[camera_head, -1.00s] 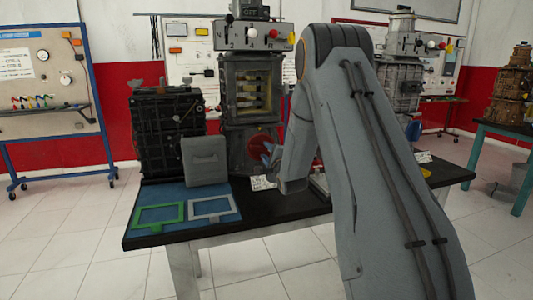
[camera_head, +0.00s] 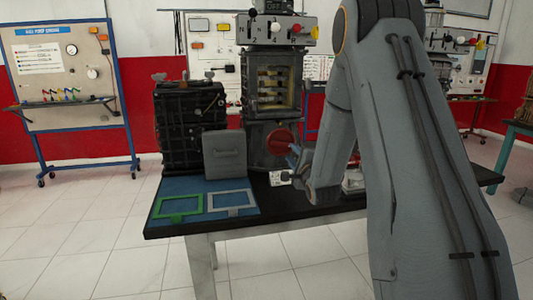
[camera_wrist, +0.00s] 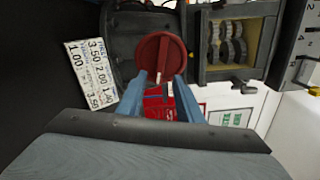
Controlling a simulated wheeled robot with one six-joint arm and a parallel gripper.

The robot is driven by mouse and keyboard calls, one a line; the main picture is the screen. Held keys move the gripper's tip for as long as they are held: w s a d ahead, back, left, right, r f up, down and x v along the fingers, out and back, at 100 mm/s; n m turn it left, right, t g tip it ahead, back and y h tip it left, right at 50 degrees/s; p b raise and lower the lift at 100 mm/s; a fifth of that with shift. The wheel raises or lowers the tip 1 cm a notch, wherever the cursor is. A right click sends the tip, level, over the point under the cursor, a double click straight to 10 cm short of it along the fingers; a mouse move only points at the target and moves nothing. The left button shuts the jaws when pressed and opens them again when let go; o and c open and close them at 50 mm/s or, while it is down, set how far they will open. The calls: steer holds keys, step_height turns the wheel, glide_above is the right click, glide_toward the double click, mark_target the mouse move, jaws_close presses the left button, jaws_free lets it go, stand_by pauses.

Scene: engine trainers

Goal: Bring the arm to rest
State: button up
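My arm reaches forward over the black table (camera_head: 290,216) from the right side of the head view, bent down at its elbow. My gripper (camera_head: 292,155) is small there and partly hidden behind my wrist. In the wrist view my gripper (camera_wrist: 161,78) shows two blue fingers standing apart, with nothing seen held between them. A red round disc (camera_wrist: 160,54) on the engine trainer lies just beyond the fingertips; contact cannot be told. The same disc (camera_head: 281,140) shows left of my gripper in the head view.
The engine trainer (camera_head: 272,85) stands on the table beside a black engine block (camera_head: 190,128). A grey panel (camera_head: 224,154), a green frame (camera_head: 180,208) and a white frame (camera_head: 231,201) are on the blue mat (camera_head: 168,187). A white label card (camera_wrist: 90,72) lies nearby. The floor in front is clear.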

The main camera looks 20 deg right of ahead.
steer(key=s+a+f+n+g+p, duration=0.2)
steer(key=s+a+n+g, duration=0.35)
steer(key=s, duration=0.25)
steer(key=s+a+f+n+g+p, duration=0.2)
steer(key=s+a+n+g, duration=0.2)
steer(key=s+n, duration=0.3)
steer(key=s+a+n+g, duration=0.2)
steer(key=s+n, duration=0.1)
steer(key=s, duration=0.6)
steer(key=s+a+n+g+y+p, duration=0.1)
steer(key=s+a+n+g, duration=0.2)
steer(key=s, duration=0.7)
steer(key=s+a+n+g+p, duration=0.1)
steer(key=s+a+n+g, duration=0.1)
steer(key=s, duration=0.7)
steer(key=shift+s+a+r+n+g+y, duration=0.35)
steer(key=shift+r+n+g, duration=0.1)
steer(key=shift+n+g, duration=0.25)
steer(key=shift+d, duration=0.1)
